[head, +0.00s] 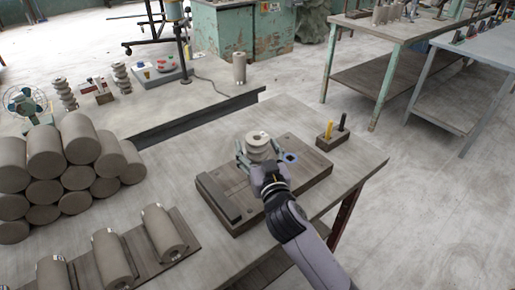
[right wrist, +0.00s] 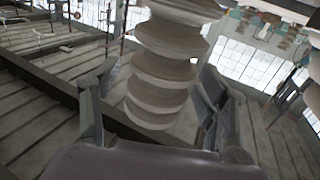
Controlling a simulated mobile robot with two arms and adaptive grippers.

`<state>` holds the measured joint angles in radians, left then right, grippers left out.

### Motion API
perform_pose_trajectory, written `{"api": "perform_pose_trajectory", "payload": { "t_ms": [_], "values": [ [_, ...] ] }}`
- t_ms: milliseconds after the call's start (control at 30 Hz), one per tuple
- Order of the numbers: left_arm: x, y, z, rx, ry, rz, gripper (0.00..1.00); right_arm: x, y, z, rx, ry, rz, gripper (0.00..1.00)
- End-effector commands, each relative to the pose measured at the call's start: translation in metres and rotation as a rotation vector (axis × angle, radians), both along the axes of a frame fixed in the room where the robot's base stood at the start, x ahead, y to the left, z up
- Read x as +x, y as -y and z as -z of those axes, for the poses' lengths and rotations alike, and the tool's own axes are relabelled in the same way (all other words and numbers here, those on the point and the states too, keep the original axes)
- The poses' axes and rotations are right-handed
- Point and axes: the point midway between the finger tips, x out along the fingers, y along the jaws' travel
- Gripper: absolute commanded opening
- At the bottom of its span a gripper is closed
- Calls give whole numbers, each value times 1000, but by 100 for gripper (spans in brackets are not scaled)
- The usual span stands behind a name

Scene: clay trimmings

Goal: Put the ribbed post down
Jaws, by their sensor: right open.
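The ribbed post (head: 258,143) is a pale grey-beige stack of rounded rings. In the head view it is at the dark wooden board (head: 240,212) on the near table, and its foot is hidden behind my right gripper (head: 264,160). In the right wrist view the ribbed post (right wrist: 165,65) lies between the two spread fingers of my right gripper (right wrist: 152,108). Gaps show on both sides of it, so the gripper is open around it. I cannot tell whether the post's base touches the board. My left gripper is not in view.
Clay cylinders are piled (head: 83,140) at the left, and several more (head: 112,258) lie on a board at the front left. A small block with yellow and black handles (head: 332,135) stands right of the board. A dark rail (head: 195,118) runs behind. Bare tabletop surrounds the board.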

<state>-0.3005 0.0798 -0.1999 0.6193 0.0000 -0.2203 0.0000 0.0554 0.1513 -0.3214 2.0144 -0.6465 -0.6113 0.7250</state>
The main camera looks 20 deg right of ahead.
Motion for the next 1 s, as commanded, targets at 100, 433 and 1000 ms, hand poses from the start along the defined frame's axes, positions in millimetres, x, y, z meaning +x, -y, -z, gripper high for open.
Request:
{"api": "perform_pose_trajectory", "payload": {
  "t_ms": [100,433,1000],
  "values": [
    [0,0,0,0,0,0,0,0,0,0,0,0,0,68],
    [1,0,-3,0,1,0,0,-24,-1,-2,1,-2,0,68],
    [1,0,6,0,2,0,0,-117,-5,-2,2,1,1,68]
  ]
}}
